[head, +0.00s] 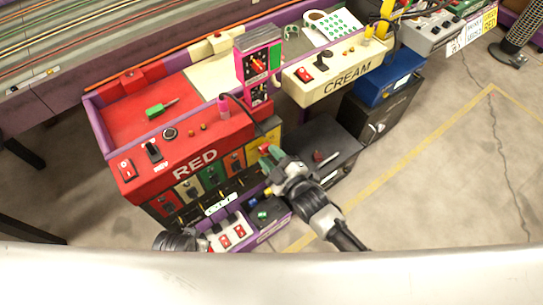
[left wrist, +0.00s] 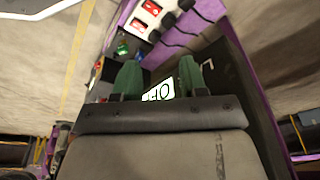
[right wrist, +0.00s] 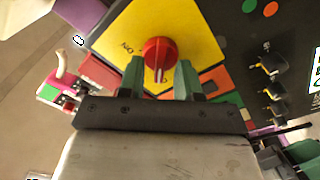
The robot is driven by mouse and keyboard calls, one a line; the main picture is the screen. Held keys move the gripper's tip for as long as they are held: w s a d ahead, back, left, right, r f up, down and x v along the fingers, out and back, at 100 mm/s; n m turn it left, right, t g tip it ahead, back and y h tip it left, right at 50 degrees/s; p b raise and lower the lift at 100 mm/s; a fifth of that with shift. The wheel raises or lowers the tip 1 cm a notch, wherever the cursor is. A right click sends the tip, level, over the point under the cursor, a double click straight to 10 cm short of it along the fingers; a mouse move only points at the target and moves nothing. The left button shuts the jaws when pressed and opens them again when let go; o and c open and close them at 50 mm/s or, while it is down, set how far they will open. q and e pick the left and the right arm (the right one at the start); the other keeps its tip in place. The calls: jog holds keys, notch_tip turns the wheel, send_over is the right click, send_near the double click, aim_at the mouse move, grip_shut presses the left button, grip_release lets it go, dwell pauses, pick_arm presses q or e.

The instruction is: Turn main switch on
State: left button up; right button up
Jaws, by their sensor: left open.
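The main switch is a red rotary knob (right wrist: 160,50) on a yellow plate (right wrist: 108,38) in the right wrist view. The word ON stands left of it, and its white mark points down toward my gripper. My right gripper (right wrist: 160,78) has its green fingertips on either side of the knob's lower part; I cannot tell whether they press on it. In the head view the right gripper (head: 268,156) is at the yellow panel (head: 264,136) on the end of the red cabinet front. My left gripper (left wrist: 159,78) is open and empty, facing a dark panel with a white label.
The red control cabinet (head: 197,145) has colored switch panels along its front. A low purple box with red switches (head: 232,236) stands before it. A black box (head: 330,150) and a cream console (head: 340,78) are to the right.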

grip_shut()
